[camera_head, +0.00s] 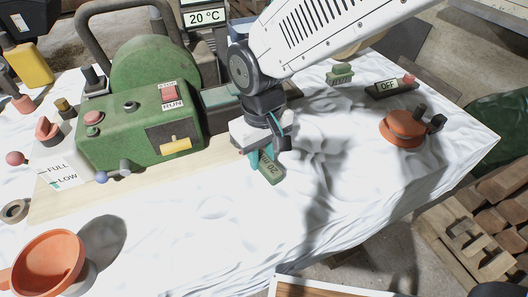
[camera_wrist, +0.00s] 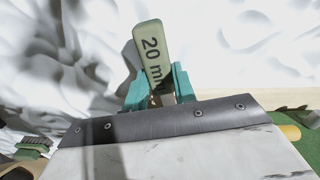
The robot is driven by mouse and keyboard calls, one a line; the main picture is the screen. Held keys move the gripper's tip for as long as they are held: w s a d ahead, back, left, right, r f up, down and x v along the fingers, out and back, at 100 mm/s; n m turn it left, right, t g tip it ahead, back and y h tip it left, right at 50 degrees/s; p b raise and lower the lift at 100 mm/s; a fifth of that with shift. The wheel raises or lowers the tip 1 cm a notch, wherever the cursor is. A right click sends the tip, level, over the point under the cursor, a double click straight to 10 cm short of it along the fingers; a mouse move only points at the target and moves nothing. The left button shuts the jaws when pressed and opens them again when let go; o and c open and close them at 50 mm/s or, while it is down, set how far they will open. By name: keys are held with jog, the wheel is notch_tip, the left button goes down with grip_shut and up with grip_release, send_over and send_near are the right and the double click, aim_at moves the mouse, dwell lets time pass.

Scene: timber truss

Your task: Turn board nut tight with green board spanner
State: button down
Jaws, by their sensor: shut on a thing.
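My gripper (camera_head: 262,152) is shut on a pale green tagged piece, the green board spanner (camera_head: 270,169), beside the right end of the green machine. The spanner also shows in the wrist view (camera_wrist: 150,50), marked "20 mm", its handle sticking out from between my teal fingers (camera_wrist: 159,88). The spanner's working end is hidden behind my gripper in both views. I cannot make out the board nut in either view. A pale wooden board (camera_head: 130,188) lies along the front of the machine.
The green machine (camera_head: 135,130) with a RUN switch stands left of my gripper. An orange round piece (camera_head: 404,127), an OFF switch box (camera_head: 388,88) and a small green block (camera_head: 340,75) lie to the right. An orange bowl (camera_head: 48,262) is front left. White cloth in front is clear.

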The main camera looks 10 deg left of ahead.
jog(key=shift+s+a+m, duration=0.6)
jog(key=shift+a+m, duration=0.2)
jog(key=shift+m, duration=0.4)
